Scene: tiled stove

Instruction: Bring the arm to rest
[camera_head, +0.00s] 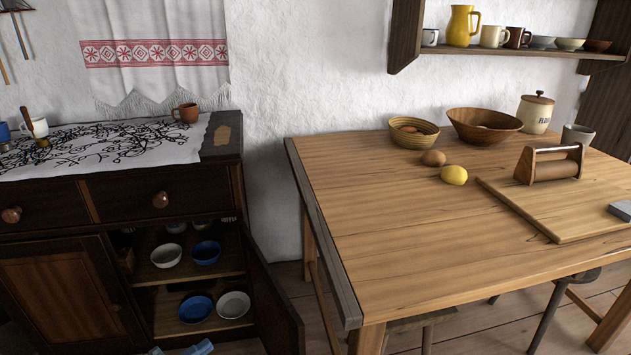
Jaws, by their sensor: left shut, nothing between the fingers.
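Only a small part of my left gripper (198,348) shows, as light blue-grey pieces at the bottom edge, in front of the open cupboard. It is shut, with nothing seen in it. The rest of the left arm is below the picture. My right gripper is not in view.
The dark cupboard's door (272,300) stands open to the right of the gripper. Bowls sit on its shelves, including a blue bowl (196,308) and a white bowl (234,304). A wooden table (370,230) stands at right, its left front half clear. A cutting board (560,225) lies on it.

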